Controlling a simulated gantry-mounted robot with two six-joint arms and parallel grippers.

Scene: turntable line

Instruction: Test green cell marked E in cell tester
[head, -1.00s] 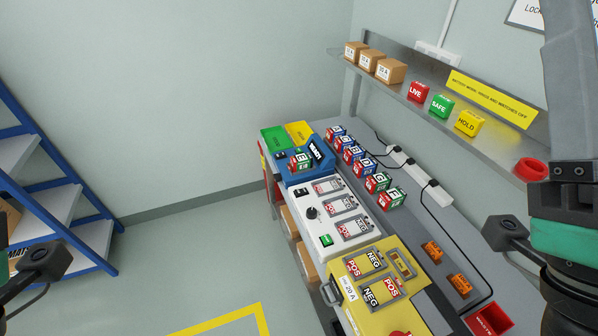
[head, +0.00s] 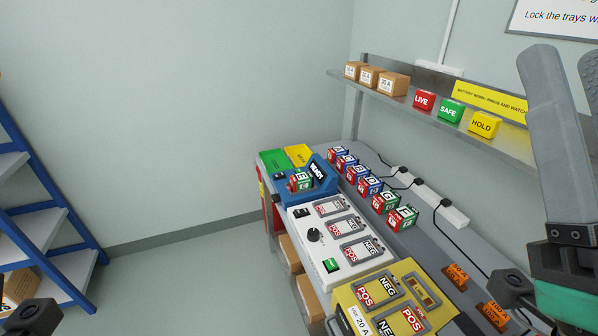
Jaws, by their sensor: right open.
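A green-topped cell marked E (head: 301,181) sits in the blue cell tester (head: 318,183) at the far end of the bench. The tester's small dark screen (head: 317,171) seems to read READY. My right gripper (head: 566,62) is at the right edge of the head view, fingers up and open, well apart from the tester and cell. Of my left arm, only a dark wrist part (head: 35,316) shows at the lower left; its fingers are out of view.
Several lettered cells (head: 371,184) stand in a row behind the tester. A white charger (head: 310,251) and a yellow tray unit (head: 350,303) lie nearer. Green (head: 274,160) and yellow (head: 298,155) trays lie beyond. A shelf (head: 405,99) with boxes and signs overhangs the bench.

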